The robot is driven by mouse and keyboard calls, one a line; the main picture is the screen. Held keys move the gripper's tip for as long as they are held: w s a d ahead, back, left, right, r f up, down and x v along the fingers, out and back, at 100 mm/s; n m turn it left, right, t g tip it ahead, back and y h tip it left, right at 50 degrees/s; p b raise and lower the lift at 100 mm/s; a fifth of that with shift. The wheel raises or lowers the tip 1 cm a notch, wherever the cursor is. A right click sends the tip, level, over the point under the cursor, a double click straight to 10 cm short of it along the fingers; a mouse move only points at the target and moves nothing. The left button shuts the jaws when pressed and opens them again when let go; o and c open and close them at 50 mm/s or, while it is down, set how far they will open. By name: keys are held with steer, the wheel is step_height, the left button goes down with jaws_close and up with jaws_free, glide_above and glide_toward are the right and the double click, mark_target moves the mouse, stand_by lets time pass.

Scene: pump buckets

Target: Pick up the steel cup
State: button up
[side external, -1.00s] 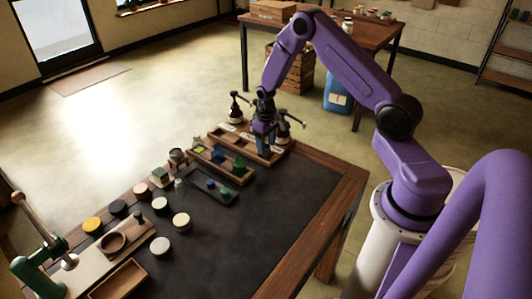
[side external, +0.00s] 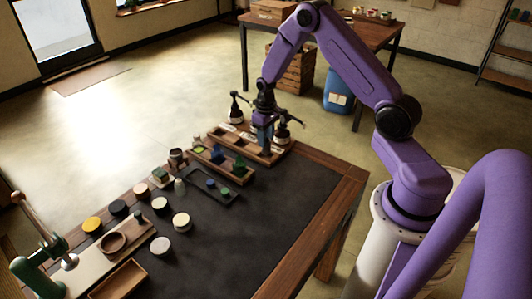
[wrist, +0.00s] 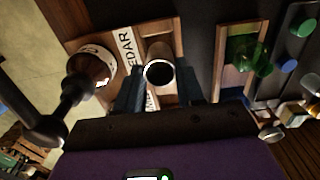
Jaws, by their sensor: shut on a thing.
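The steel cup (wrist: 160,72) shows in the wrist view as a small cylinder with a dark opening and a bright rim. It is between the two fingers of my gripper (wrist: 161,88), over a wooden tray (wrist: 195,62) with white labels. My gripper is shut on the cup.
A second wooden tray (side external: 232,180) holds blue and green pieces. Pale and dark discs stand on the dark mat (side external: 270,215), whose right part is clear.

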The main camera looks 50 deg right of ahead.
steer(key=shift+r, duration=1.6)
